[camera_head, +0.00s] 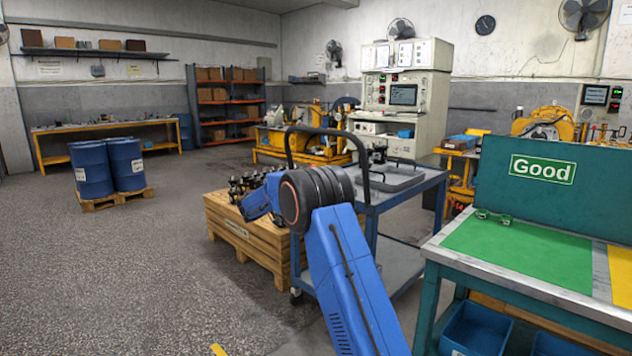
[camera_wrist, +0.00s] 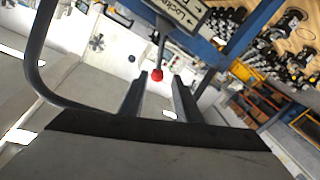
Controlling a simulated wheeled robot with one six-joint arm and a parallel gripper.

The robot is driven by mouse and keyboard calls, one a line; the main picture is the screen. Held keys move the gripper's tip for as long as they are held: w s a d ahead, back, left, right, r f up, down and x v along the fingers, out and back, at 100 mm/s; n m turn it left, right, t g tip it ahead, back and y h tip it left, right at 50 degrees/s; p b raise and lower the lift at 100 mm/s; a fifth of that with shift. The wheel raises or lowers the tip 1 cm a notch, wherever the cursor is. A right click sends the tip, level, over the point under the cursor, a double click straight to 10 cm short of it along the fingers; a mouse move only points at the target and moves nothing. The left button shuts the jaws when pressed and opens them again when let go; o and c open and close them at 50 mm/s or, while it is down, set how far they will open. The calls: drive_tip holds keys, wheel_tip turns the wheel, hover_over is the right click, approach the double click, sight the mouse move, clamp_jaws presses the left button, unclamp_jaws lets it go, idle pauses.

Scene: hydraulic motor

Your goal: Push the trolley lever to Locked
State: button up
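The trolley (camera_head: 400,265) has a blue frame and grey shelves, and stands right of my arm in the head view. Its lever shows in the wrist view as a grey rod (camera_wrist: 161,45) with a red knob (camera_wrist: 157,76). A label plate (camera_wrist: 182,12) with "Locked" and an arrow, seen upside down, is beside the rod's upper end. My gripper (camera_wrist: 161,77) is open, with the red knob between its fingertips. Gaps show on both sides of the knob; I cannot tell its depth relative to the tips. In the head view my gripper is not visible.
The trolley's dark tube handle (camera_wrist: 36,60) curves along the left of the wrist view. A wooden crate (camera_head: 240,238) with black parts stands left of the trolley. A green-topped bench (camera_head: 515,247) with a "Good" panel is at right. The floor at left is open.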

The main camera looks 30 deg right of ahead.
drive_tip(key=x, duration=1.7)
clamp_jaws()
